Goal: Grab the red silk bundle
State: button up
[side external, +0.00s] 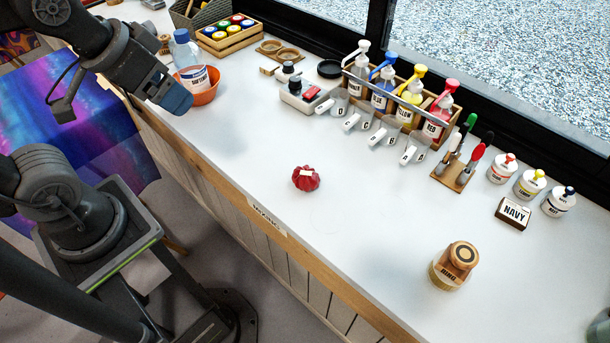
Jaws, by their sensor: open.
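The red silk bundle (305,179) is a small, dark red, pleated round lump with a pale band or tag on top. It sits alone on the white worktop, near the middle of the side view. My gripper (122,108) is at the upper left, raised near the worktop's front edge and well to the left of the bundle. It is open, with nothing seen between its fingers. The gripper and the bundle are far apart.
The white worktop (225,160) is clear around the bundle. An orange bowl (206,97) holding a bottle stands close to my gripper. Pump bottles in a wooden rack (440,132) stand behind.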

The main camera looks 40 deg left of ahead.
jog(key=w+d+m+g, duration=0.2)
jog(key=w+d+m, duration=0.1)
jog(key=w+m, duration=0.2)
jog(key=m+g, duration=0.4)
jog(key=m, duration=0.9)
send_over(308, 172)
notch_tip(308, 172, down, 11)
jog(key=shift+m, duration=0.3)
jog(key=f, duration=0.8)
jog(key=shift+s+a+f, duration=0.1)
jog(key=shift+s+a, duration=0.25)
jog(key=shift+w+d+f, duration=0.15)
jog(key=shift+d+f, duration=0.05)
jog(key=shift+f, duration=1.15)
jog(key=shift+w+d+f, duration=0.15)
jog(key=shift+f, duration=1.2)
jog(key=c, duration=1)
